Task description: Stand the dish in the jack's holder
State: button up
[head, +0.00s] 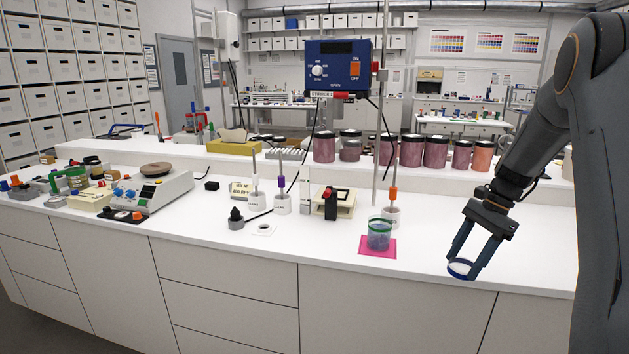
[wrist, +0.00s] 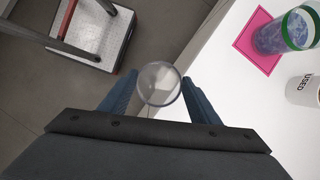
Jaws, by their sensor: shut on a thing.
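My gripper (head: 472,254) is shut on a small clear round dish (head: 460,269), held at its fingertips just off the bench's front edge. In the wrist view the dish (wrist: 159,83) sits between both blue fingers, seen round, with grey floor behind it. On the bench, left of the gripper and further back, stands a cream piece with a black and red upright part (head: 332,204). It may be the jack with its holder, but I cannot tell. The wrist view does not show it.
A green-rimmed jar (head: 378,235) stands on a pink mat (head: 365,250) left of my gripper. Behind it are a white pot with an orange-topped stick (head: 391,213) and a thin metal rod. Bare white bench (head: 520,230) lies behind the gripper.

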jog(key=s+a+f+n+g+h, duration=0.1)
jog(key=s+a+f+n+h, duration=0.1)
jog(key=s+a+f+n, duration=0.3)
jog(key=s+a+f+n+g+h, duration=0.2)
jog(key=s+a+f+n, duration=0.3)
jog(key=a+f+n, duration=0.5)
jog(key=a+f, duration=0.3)
jog(key=a, duration=0.1)
jog(key=shift+f, duration=0.4)
jog(key=shift+g, duration=0.3)
